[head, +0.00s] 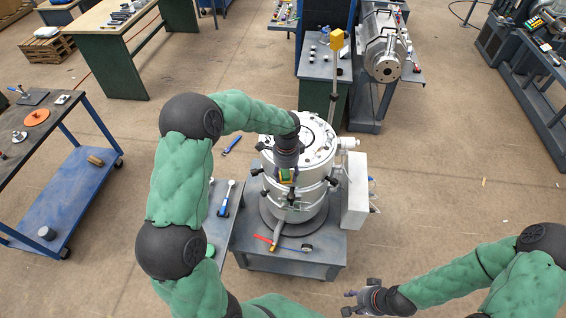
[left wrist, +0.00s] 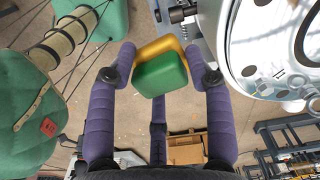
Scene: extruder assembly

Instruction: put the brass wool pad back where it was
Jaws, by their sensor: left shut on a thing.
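The brass wool pad, a gold block with a green block on it, sits between the fingers of my left gripper (left wrist: 160,75) in the left wrist view, where its gold part (left wrist: 150,47) shows behind the green. In the head view my left gripper (head: 287,175) is shut on it, in front of the upper side of the silver cylindrical vessel (head: 292,202). The pad shows there only as a small green and yellow patch (head: 287,176). My right gripper (head: 352,301) is low in the head view, apart from the vessel, with its fingers spread and nothing seen between them.
The vessel stands on a grey cart (head: 305,262) with a red-handled tool (head: 268,240) in front. A side table left of it bears a blue-and-white tool (head: 226,199). A blue cart (head: 62,195) stands far left.

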